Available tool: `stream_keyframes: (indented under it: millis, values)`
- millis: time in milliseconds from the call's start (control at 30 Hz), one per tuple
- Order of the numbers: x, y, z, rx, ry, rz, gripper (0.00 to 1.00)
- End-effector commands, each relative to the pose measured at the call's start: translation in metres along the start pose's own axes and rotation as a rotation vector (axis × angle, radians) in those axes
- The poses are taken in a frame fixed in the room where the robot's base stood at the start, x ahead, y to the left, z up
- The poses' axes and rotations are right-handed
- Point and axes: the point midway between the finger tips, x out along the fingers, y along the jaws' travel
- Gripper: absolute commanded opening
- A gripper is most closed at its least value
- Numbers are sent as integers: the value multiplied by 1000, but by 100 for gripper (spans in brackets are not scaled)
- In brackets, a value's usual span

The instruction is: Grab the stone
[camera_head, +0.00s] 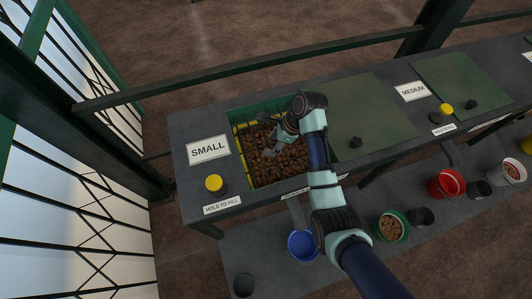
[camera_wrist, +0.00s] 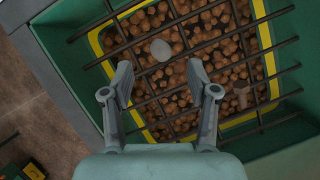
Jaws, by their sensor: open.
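The stone (camera_wrist: 161,50) is a pale, smooth, rounded lump in the wrist view. It lies among brown pellets at the dark bar grate over the green bin (camera_head: 238,118). My gripper (camera_wrist: 160,78) is open and empty above the grate, and the stone shows just beyond the gap between its fingertips. In the head view my gripper (camera_head: 272,143) is over the bin opening, and my arm covers the bin's right part. I cannot make out the stone clearly in the head view.
Dark bars (camera_wrist: 190,45) cross the bin, whose opening has a yellow rim (camera_wrist: 262,25). A yellow button (camera_head: 214,183) sits left of the bin by the SMALL sign (camera_head: 208,149). A green lid (camera_head: 372,115) is to the right. Blue (camera_head: 303,246) and green buckets (camera_head: 390,226) stand below.

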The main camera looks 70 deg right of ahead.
Motion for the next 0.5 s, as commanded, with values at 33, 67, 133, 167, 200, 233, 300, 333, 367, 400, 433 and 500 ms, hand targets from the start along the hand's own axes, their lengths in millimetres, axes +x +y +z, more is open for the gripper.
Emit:
stream_keyframes:
  millis: [33, 67, 133, 167, 200, 233, 300, 333, 367, 400, 433, 500]
  values:
    - [6, 0, 0, -1, 0, 0, 59]
    - [7, 0, 0, -1, 0, 0, 59]
    - [9, 0, 0, -1, 0, -1, 59]
    - [12, 0, -1, -1, 1, 0, 59]
    - [17, 0, -2, -1, 1, 0, 59]
    - [23, 0, -2, -1, 1, 1, 59]
    - [37, 0, -4, -2, 1, 1, 59]
    - [42, 0, -4, -2, 2, 2, 59]
    - [47, 0, -4, -3, 1, 0, 59]
    - [52, 0, -4, -3, 2, 0, 59]
    - [55, -1, -4, -3, 2, -1, 59]
    - [59, -1, -4, -3, 2, -2, 59]
